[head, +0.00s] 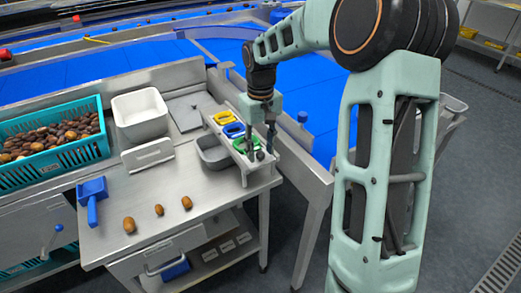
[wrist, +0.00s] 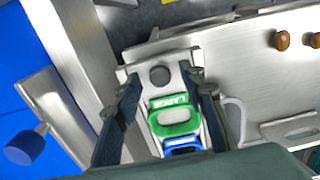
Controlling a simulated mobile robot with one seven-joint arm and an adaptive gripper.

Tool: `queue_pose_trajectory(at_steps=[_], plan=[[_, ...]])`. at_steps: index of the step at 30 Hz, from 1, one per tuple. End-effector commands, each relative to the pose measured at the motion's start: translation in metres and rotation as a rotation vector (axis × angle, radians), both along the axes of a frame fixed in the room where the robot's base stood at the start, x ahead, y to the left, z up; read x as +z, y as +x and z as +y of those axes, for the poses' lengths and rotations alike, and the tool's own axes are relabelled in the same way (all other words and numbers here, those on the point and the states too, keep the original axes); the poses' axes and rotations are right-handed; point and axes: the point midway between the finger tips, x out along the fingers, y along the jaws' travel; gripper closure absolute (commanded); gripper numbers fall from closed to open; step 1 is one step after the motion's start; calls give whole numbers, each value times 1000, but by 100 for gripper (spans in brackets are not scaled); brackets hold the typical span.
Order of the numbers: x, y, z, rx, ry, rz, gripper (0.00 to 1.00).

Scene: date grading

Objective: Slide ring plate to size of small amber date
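Three dates lie in a row on the steel bench: a larger amber-brown one (head: 129,225), a smaller amber one (head: 158,210) in the middle, and a darker brown one (head: 186,202). Yellow (head: 222,117), blue (head: 234,130) and green (head: 245,143) ring plates sit in line on a raised metal rack. In the wrist view the green plate (wrist: 175,118) reads LARGE, with the blue plate (wrist: 183,147) partly hidden behind my gripper. My gripper (wrist: 160,74) is open and empty. Its fingers straddle the rack's end, beside the round hole (wrist: 160,76) and green plate.
A grey bin (head: 212,153) stands left of the rack. A white tub (head: 140,113), a blue scoop (head: 92,198) and a teal crate of dates (head: 55,158) are farther left. The blue conveyor lies behind.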

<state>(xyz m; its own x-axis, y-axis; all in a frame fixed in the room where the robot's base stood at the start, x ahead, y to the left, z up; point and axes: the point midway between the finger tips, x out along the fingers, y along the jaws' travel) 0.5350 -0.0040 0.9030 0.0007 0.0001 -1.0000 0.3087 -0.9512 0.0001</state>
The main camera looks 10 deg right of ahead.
Motion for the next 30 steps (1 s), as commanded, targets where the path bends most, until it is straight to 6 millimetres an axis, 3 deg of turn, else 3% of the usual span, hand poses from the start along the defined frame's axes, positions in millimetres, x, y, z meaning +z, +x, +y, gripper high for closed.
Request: queue_pose_trajectory(at_steps=[8,18,30], plan=[[-1,0,0,0,0,0,63],[-1,0,0,0,-1,0,100],[0,-4,-2,0,-2,-1,100]])
